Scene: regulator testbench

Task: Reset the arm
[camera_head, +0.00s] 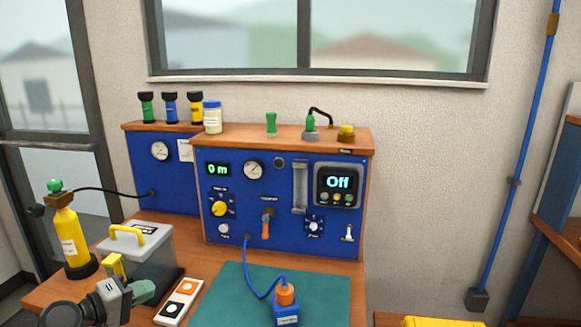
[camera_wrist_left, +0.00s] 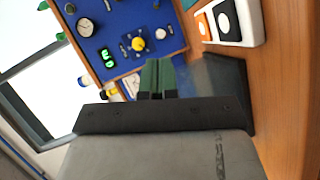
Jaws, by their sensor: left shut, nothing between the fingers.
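My left gripper (camera_head: 143,292) comes in low from the left in the head view, in front of the grey case. Its green fingers are together and empty, and they also show in the left wrist view (camera_wrist_left: 157,76). The blue regulator testbench (camera_head: 270,195) stands beyond it on the wooden table. Its small display reads "0 m" and its right screen (camera_head: 338,182) reads "Off". My right gripper is in neither view.
The grey case (camera_head: 150,256) with a yellow handle and a yellow cylinder (camera_head: 69,240) stand close to the left arm. A two-button box (camera_head: 180,301) lies right of the gripper. A blue-and-orange device (camera_head: 286,310) sits on the green mat (camera_head: 330,290), which has free room.

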